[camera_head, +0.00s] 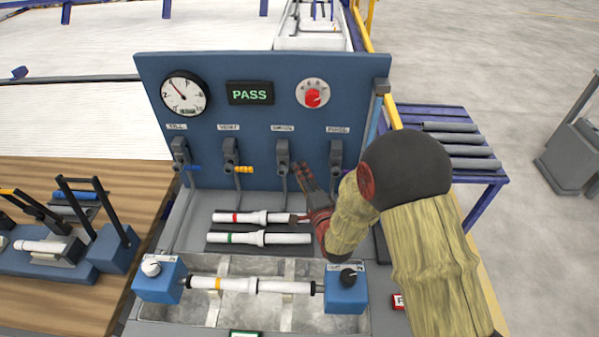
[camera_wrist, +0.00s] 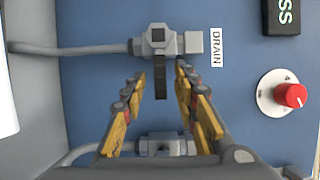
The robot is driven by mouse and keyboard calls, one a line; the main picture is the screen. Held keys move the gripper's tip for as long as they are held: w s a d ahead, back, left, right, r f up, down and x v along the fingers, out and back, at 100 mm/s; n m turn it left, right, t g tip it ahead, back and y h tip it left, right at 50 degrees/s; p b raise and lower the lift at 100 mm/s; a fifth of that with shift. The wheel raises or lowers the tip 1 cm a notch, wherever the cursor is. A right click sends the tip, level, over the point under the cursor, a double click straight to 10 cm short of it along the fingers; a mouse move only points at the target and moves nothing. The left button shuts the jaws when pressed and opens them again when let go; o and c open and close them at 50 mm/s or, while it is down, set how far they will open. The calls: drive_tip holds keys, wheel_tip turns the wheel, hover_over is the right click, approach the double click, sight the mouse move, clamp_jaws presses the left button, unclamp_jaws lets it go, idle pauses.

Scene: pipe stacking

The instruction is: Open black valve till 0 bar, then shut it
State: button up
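The blue panel (camera_head: 260,112) carries a row of labelled valves. The black lever (camera_wrist: 160,84) of the DRAIN valve (camera_wrist: 172,43) shows in the wrist view, pointing down the picture between my fingertips. In the head view the DRAIN valve body (camera_head: 283,152) is just left of my gripper (camera_head: 310,172), and its lever is hard to make out. My gripper is open, its two fingers (camera_wrist: 161,72) on either side of the lever with gaps visible. The pressure gauge (camera_head: 184,93) has its needle towards the upper left; its exact value is too small to read.
The display (camera_head: 250,93) reads PASS, beside a red knob (camera_head: 313,94). FILL has a blue lever (camera_head: 190,168), VENT a yellow lever (camera_head: 243,170); the PURGE valve (camera_head: 337,152) stands close right of my gripper. White pipes (camera_head: 256,238) lie below, and one spans two blue blocks (camera_head: 345,292).

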drive_tip(key=shift+x, duration=0.75)
drive_tip(key=c, duration=0.3)
drive_tip(key=c, duration=0.4)
clamp_jaws()
